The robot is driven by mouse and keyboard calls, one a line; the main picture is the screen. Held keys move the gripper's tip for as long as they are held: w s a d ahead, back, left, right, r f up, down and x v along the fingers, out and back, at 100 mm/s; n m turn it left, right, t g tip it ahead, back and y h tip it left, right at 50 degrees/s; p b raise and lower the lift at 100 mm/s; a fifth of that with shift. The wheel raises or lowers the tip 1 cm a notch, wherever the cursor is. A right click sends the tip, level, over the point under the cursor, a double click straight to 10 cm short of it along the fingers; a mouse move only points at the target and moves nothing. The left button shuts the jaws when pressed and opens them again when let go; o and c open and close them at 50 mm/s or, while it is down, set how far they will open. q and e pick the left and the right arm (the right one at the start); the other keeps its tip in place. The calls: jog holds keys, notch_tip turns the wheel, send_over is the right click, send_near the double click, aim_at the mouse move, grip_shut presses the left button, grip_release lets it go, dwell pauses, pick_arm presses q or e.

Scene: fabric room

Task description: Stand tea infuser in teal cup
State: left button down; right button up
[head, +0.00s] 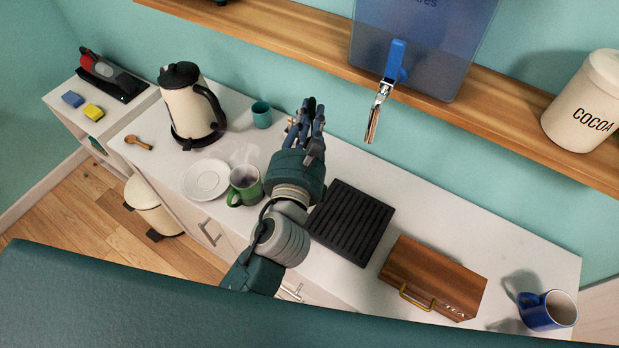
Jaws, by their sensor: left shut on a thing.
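The teal cup (261,115) stands upright on the white counter, right of the kettle and near the back wall. My left gripper (311,112) is over the counter a little to the right of the teal cup and apart from it in the picture. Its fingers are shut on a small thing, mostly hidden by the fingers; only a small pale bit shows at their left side. I take it to be the tea infuser, which shows nowhere else. My right gripper is not in view.
A cream kettle (189,103), white saucer (206,180) and green mug (245,186) stand left of my arm. A black drip tray (351,223), wooden tea box (433,278) and blue mug (547,311) are to the right. A dispenser tap (378,112) hangs below the shelf (300,36).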

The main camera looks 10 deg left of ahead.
pick_arm(q)
notch_tip(320, 180, down, 18)
jog(key=b, duration=0.8)
jog(key=shift+f, duration=0.25)
jog(key=shift+s+f, duration=0.1)
jog(key=c, duration=2.1)
grip_release()
jog(key=o, duration=0.4)
